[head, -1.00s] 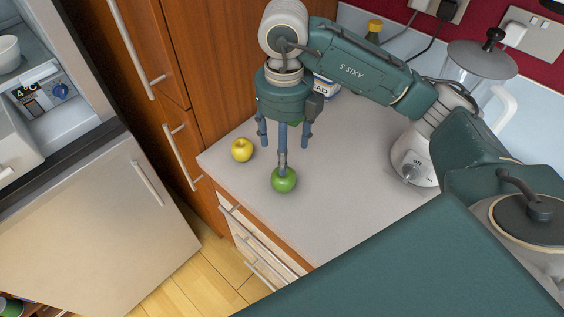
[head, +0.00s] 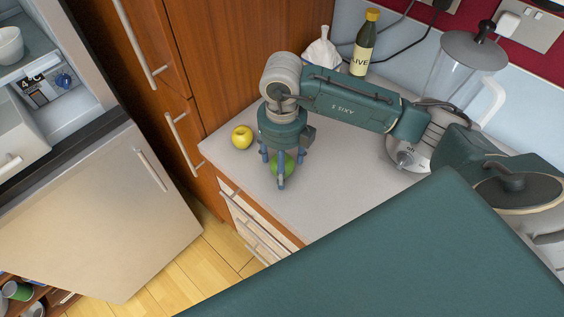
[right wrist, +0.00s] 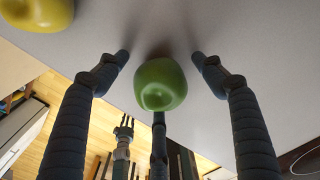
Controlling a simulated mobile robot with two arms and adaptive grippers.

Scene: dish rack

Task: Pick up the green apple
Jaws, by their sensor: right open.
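The green apple (head: 289,162) sits on the grey countertop near its front edge. My right gripper (head: 281,168) points down over it, with its fingers spread around the apple. In the right wrist view the green apple (right wrist: 160,85) lies between two open fingers at the sides, with a gap on each side. A third finger reaches up to its lower edge there; I cannot tell whether it touches. A small gripper-like part (right wrist: 123,135) shows below in the right wrist view, perhaps my left gripper; its jaws are too small to judge. No left gripper shows in the head view.
A yellow apple (head: 242,137) sits left of the green one. A wooden cabinet (head: 215,50) and an open fridge (head: 75,90) are at left. Countertop (head: 330,190) right of the apple is clear.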

